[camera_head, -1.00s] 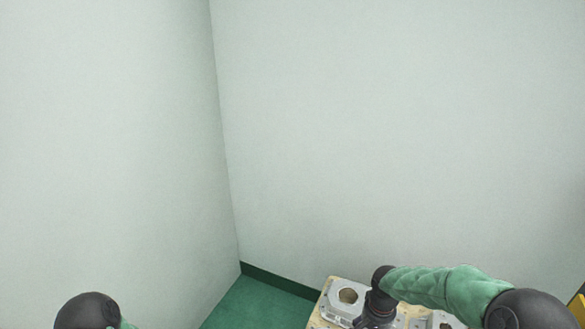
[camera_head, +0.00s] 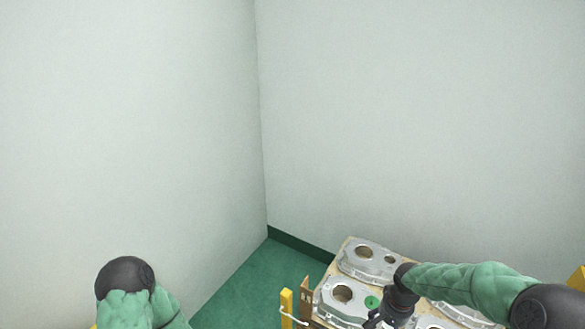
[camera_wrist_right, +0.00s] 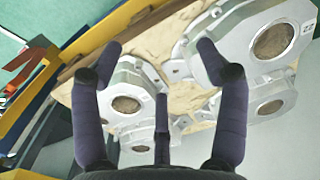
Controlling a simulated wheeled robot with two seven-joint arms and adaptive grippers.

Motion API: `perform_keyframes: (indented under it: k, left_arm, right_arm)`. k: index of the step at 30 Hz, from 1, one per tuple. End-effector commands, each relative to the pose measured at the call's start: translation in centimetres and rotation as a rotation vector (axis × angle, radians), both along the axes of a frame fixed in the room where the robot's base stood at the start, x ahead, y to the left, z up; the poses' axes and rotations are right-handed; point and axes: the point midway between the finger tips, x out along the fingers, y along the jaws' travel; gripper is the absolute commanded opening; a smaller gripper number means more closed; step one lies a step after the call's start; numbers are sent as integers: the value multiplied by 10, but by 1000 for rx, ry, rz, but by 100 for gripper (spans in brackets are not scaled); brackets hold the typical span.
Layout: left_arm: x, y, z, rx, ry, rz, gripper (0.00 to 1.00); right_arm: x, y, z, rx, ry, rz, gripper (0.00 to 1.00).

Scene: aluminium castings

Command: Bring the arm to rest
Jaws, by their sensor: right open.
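My right arm comes in from the right in the head view, with its dark wrist and gripper (camera_head: 380,318) over the near part of a pallet of castings. In the right wrist view my right gripper (camera_wrist_right: 160,75) has its dark fingers spread wide, open and with nothing between them. Silver aluminium castings (camera_wrist_right: 255,35) with round holes lie beyond the fingers on a pale board (camera_wrist_right: 160,45). My left arm's dark joint and green sleeve show at the lower left of the head view. The left gripper is out of the picture.
Castings (camera_head: 368,258) also lie at the back of the pallet near the wall. Yellow posts (camera_head: 286,306) and a brown upright piece (camera_head: 305,298) stand at its left. Green floor (camera_head: 240,295) is clear to the left, up to the wall corner.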

Motion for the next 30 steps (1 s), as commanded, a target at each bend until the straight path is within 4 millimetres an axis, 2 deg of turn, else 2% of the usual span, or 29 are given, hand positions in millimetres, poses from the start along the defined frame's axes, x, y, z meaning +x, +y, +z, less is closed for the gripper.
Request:
perform_keyframes:
  k: [8, 14, 20, 24, 30]
  left_arm:
    - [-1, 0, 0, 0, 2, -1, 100]
    - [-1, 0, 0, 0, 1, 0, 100]
    - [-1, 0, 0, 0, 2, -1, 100]
    - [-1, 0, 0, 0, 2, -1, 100]
    - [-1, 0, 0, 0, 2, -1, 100]
  right_arm:
    - [-11, 32, -36, 79, -3, 69, 74]
    - [-29, 67, -72, 159, -13, 129, 74]
    - [-67, 114, -121, 253, -35, 195, 74]
    - [-100, 140, -149, 290, -53, 231, 74]
    - [-144, 160, -174, 294, -74, 268, 74]
